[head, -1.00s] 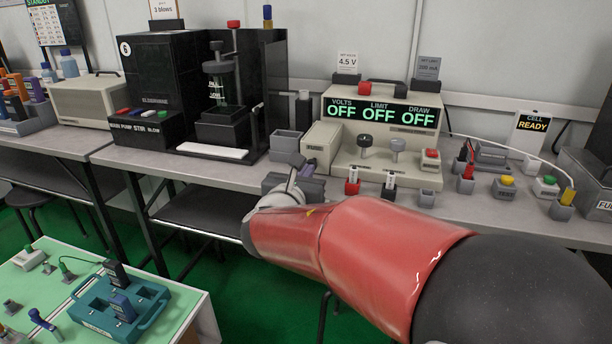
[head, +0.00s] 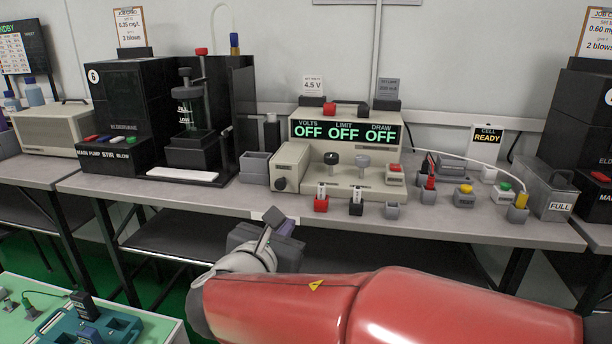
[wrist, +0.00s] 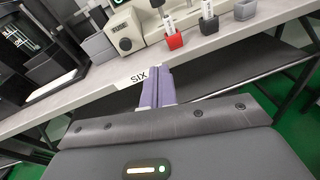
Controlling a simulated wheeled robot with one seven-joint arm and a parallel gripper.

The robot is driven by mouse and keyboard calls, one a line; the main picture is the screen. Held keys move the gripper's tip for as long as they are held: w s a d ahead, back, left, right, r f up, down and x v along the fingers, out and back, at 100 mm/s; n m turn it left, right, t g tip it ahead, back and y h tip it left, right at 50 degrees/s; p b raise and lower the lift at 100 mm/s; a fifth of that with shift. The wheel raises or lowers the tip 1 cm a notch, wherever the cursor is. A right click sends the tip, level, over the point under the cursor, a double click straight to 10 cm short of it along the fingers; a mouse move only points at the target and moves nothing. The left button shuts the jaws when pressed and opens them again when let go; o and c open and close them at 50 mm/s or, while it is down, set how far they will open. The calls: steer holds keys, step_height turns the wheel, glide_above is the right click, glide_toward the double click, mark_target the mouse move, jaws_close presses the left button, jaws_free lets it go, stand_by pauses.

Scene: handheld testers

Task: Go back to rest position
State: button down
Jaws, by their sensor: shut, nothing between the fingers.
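My gripper (head: 284,225) is in front of the grey bench's front edge, below the beige power supply (head: 345,155) in the head view. In the wrist view its purple fingers (wrist: 157,88) are together and hold nothing. They point toward the bench edge, next to a label reading "SIX" (wrist: 139,77). My red arm reaches in from the lower right of the head view. The supply's display reads OFF for volts, limit and draw.
The grey bench (head: 240,200) runs across the view. A black machine (head: 165,110) stands at left, a "FULL" container (head: 550,190) at right. Red (head: 321,203) and black blocks sit near the front edge. A green-topped table (head: 20,290) is at lower left.

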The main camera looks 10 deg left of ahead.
steer(key=s+d+f+m+g+h, duration=0.1)
steer(key=s+d+f+m+g, duration=0.15)
steer(key=d+m, duration=0.35)
steer(key=s+d+f+m+g+h, duration=0.1)
steer(key=s+d+m+g, duration=0.2)
steer(key=d, duration=0.6)
steer(key=s+d+f+m+g+h, duration=0.1)
steer(key=d+f+m+g, duration=0.15)
steer(key=d+m, duration=0.4)
steer(key=s+d+f+m+g+y, duration=0.1)
steer(key=s+d+f+m+y, duration=0.1)
steer(key=s+m, duration=0.4)
steer(key=s+d+f+m+g+y, duration=0.1)
steer(key=s+m+y, duration=0.3)
steer(key=m, duration=0.6)
steer(key=shift+s+d+f+m, duration=0.35)
steer(key=shift+s+d+f, duration=0.1)
steer(key=shift+s, duration=0.5)
